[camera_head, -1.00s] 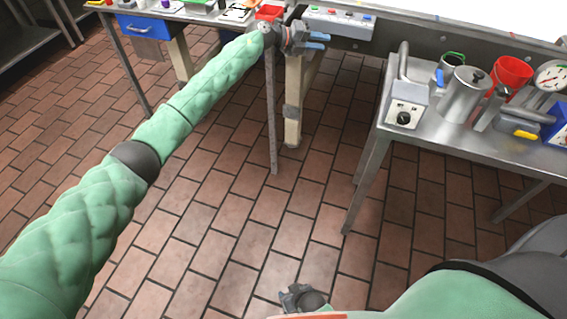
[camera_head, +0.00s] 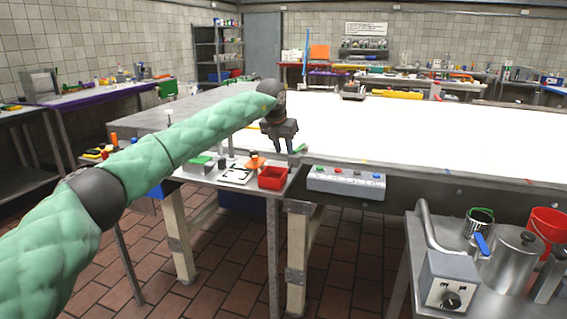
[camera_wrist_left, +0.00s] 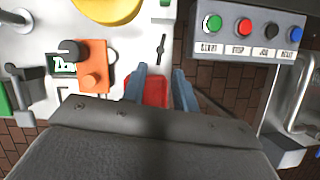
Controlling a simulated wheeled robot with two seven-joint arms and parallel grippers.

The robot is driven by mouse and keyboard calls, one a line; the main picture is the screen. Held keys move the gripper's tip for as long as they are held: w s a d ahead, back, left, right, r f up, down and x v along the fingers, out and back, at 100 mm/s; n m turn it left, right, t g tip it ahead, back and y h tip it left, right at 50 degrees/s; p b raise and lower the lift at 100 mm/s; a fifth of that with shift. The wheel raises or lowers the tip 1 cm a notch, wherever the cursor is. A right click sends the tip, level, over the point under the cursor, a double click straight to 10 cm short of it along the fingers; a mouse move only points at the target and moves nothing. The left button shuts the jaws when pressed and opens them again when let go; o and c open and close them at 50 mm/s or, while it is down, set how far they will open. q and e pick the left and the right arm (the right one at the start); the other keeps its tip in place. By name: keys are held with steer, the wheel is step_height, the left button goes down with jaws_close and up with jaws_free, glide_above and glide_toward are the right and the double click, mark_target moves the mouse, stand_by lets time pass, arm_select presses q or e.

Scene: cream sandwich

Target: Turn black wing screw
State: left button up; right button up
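A slim black part that looks like the wing screw (camera_wrist_left: 161,48) stands out on a pale surface in the left wrist view, ahead of and between the fingertips. I cannot make it out in the head view. My left gripper (camera_head: 284,149) is open and empty above the side table's right end, close to the large white table's edge. Its two blue-grey fingers also show in the left wrist view (camera_wrist_left: 159,72), apart from the black part. My right gripper is not in view.
A red bin (camera_head: 272,178) lies below the left gripper. An orange part with a dark knob (camera_wrist_left: 93,68) is beside it. A button box (camera_head: 345,183) hangs on the white table's front (camera_head: 430,130). A metal table with a knobbed box (camera_head: 447,280) stands right.

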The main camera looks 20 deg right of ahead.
mark_target(289, 166)
arm_select(q)
steer(key=x, duration=0.7)
steer(key=shift+d+f, duration=0.1)
steer(key=shift+f, duration=0.1)
steer(key=shift+c, duration=0.2)
jaws_close()
